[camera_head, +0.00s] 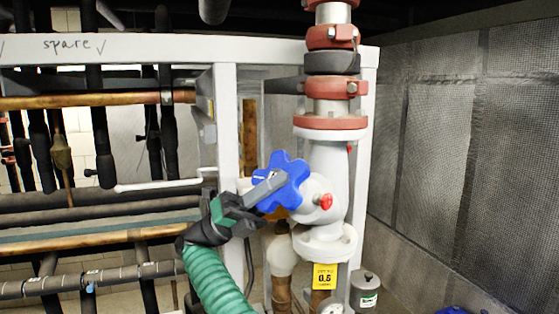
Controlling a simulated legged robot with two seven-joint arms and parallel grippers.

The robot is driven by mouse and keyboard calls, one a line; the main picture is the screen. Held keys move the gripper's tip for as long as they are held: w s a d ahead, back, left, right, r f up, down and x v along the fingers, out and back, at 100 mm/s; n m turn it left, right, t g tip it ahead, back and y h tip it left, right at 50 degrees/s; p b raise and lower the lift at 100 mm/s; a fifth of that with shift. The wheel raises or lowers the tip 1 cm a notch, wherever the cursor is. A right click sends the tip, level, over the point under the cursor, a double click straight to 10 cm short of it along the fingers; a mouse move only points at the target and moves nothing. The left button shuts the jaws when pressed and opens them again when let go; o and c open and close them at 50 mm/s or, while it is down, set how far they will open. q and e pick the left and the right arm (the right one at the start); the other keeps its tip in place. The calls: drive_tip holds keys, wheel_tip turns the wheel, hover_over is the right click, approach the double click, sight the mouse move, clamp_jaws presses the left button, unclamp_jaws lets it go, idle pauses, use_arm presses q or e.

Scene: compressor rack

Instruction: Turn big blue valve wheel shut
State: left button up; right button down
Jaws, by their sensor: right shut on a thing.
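The big blue valve wheel (289,172) is a lobed handwheel on the side of the white valve body (325,165), right of centre in the head view. My right gripper (266,191) reaches it from the lower left, at the end of an arm in a green ribbed sleeve. It is shut on the wheel's left side, with a grey finger lying across the wheel's face. The finger and the gripper body hide part of the wheel's left and lower rim. My left gripper is out of view.
A small red knob (325,201) sits just right of the wheel. A white frame post (227,120) stands close to the left of the wheel. Copper and black pipes fill the left side. A grey mesh wall (465,140) closes the right. A yellow tag (325,276) hangs below the valve.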

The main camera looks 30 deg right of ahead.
drive_tip(key=shift+y, duration=0.3)
drive_tip(key=c, duration=1.6)
unclamp_jaws()
drive_tip(key=shift+c, duration=0.2)
drive_tip(key=shift+o, duration=0.4)
drive_tip(key=shift+w, duration=0.15)
drive_tip(key=shift+f, duration=0.1)
